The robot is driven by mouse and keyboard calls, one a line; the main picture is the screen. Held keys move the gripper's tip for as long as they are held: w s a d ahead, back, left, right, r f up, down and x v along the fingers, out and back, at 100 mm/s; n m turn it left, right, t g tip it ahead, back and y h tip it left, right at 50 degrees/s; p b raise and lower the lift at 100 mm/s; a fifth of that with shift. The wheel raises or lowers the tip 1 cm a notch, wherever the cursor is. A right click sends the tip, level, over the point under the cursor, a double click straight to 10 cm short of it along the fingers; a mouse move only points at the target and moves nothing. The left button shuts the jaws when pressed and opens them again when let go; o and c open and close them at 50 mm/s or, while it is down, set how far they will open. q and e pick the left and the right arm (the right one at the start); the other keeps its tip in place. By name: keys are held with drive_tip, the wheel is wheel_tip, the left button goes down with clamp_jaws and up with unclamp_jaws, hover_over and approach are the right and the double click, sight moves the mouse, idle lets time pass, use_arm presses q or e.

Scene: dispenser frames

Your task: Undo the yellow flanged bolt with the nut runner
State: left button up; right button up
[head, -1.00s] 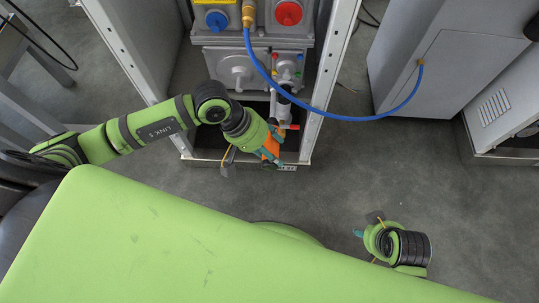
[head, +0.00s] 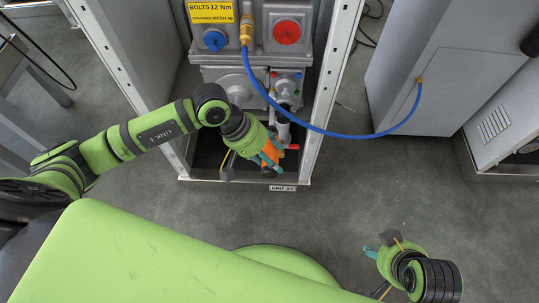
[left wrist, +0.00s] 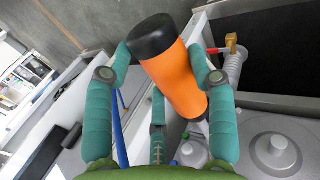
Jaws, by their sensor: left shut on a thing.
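The nut runner (head: 271,152) is orange with a black end, and its orange barrel (left wrist: 178,80) fills the middle of the left wrist view. My left gripper (head: 266,157) is shut around it, low in front of the grey cabinet's opening. The flange plate (head: 287,82) above it carries small blue, red and green bolt heads. I cannot make out a yellow bolt head there; the pipe and hose may cover part of the plate. My right gripper (head: 378,246) is low on the right, away from the cabinet, its fingers too small to judge.
The cabinet's upright posts (head: 329,90) flank the opening. A blue hose (head: 345,134) loops from a brass fitting to the grey box (head: 440,75) on the right. A red-handled valve (head: 292,147) sits beside the tool. Floor is free at centre right.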

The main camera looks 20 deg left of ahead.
sight(269, 178)
use_arm(q)
drive_tip(key=shift+b, duration=0.7)
idle(0.8)
drive_tip(key=shift+w+a+r+b, duration=0.15)
drive_tip(key=shift+w+b, duration=0.3)
drive_tip(key=shift+w, duration=0.25)
idle(0.7)
drive_tip(key=shift+w+a+b, duration=0.1)
drive_tip(key=shift+w+b, duration=0.05)
drive_tip(key=shift+b, duration=0.55)
idle(0.4)
drive_tip(key=shift+s+d, duration=0.3)
drive_tip(key=shift+s, duration=0.6)
drive_tip(key=shift+s+d, duration=0.25)
drive_tip(key=shift+s, duration=0.65)
drive_tip(key=shift+s+d+b, duration=0.25)
drive_tip(key=shift+s+d, duration=0.05)
drive_tip(key=shift+s, duration=0.6)
drive_tip(key=shift+s+d+b, duration=0.2)
drive_tip(key=shift+s+d, duration=0.05)
drive_tip(key=shift+s, duration=0.65)
